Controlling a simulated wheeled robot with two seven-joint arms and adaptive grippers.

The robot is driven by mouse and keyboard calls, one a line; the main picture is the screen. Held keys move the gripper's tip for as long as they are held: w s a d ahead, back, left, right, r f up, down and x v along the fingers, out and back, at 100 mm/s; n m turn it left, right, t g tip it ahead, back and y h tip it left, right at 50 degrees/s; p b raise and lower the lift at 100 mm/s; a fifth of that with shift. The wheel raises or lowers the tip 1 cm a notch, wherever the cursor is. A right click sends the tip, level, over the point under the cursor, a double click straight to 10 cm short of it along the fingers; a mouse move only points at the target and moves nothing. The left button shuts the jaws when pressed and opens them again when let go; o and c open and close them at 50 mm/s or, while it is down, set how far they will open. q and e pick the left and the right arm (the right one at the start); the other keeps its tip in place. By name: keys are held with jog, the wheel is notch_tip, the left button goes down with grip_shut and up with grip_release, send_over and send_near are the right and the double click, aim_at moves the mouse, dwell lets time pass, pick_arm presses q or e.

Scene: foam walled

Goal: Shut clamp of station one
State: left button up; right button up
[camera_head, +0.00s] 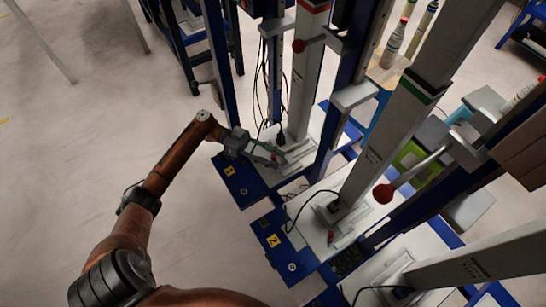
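Station one is the blue block with a yellow "1" label (229,171), left of centre. A grey column (303,95) rises from its white base plate. The clamp of station one (276,158) is small, with a reddish handle tip, at the foot of this column; much of it is hidden by my gripper. My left gripper (273,154) is at the clamp, its fingers spread apart around the handle tip. Whether they touch it cannot be told. My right gripper is not in view.
A lever with a red ball (299,46) sticks out above station one. Station two (273,240) stands nearer, with its own red-tipped clamp (331,237) and red-ball lever (383,193). Cables hang behind my gripper. The floor (90,120) at left is clear.

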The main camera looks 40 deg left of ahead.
pick_arm(q)
jog(key=shift+a, duration=0.15)
jog(key=v, duration=1.1)
jog(key=shift+a, duration=0.35)
jog(key=shift+s, duration=0.15)
